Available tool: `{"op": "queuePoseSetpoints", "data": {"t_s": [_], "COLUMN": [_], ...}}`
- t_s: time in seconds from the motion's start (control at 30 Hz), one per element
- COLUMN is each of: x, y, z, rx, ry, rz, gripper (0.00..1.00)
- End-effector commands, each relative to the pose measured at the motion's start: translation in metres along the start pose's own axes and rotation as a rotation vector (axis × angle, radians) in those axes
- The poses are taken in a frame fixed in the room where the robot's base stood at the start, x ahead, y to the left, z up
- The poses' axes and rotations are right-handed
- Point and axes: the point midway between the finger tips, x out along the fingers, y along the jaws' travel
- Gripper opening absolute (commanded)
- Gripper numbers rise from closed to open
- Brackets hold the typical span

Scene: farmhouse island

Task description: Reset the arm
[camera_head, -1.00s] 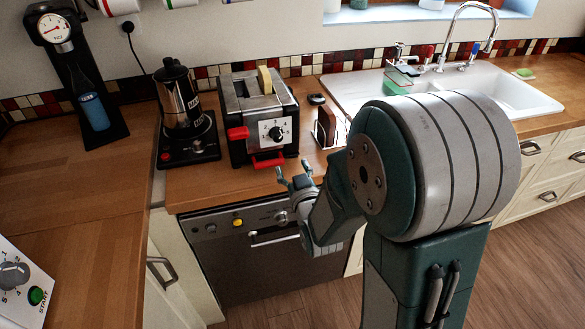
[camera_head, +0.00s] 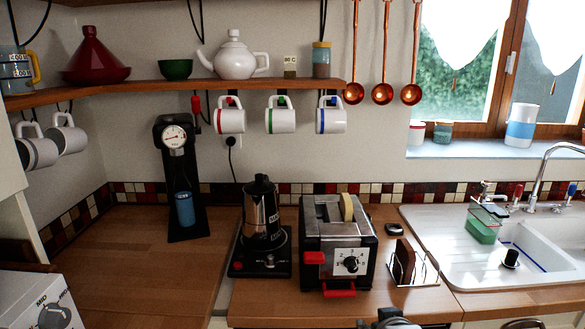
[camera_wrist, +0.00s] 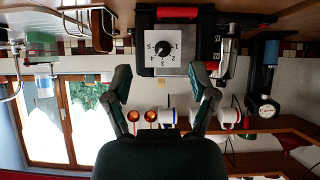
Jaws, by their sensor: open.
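My gripper (camera_wrist: 160,84) shows in the wrist view with its two dark fingers spread apart and nothing between them. The wrist picture is upside down. The toaster's dial panel (camera_wrist: 165,50) shows beyond the fingertips, and the gripper looks apart from it. In the head view, only a small grey and dark part of my arm shows at the bottom edge, in front of the counter. The rest of the arm is out of that view.
The toaster (camera_head: 338,243) holds a bread slice (camera_head: 347,208). A moka pot (camera_head: 262,208) on a burner and a soda maker (camera_head: 180,160) stand left of it. A toast rack (camera_head: 408,265) and sink (camera_head: 470,255) are right. Mugs (camera_head: 281,118) hang under the shelf (camera_head: 230,84). The left counter (camera_head: 120,250) is mostly clear.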

Motion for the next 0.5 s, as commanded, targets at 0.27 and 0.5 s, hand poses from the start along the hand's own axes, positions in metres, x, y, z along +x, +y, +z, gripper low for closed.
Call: {"op": "queuePoseSetpoints", "data": {"t_s": [0.27, 0.5], "x": [-0.079, -0.133], "y": [-0.003, -0.005], "z": [0.032, 0.062], "rx": [0.028, 0.044], "ry": [-0.251, -0.42], "rz": [-0.011, -0.018], "gripper": [0.73, 0.73]}}
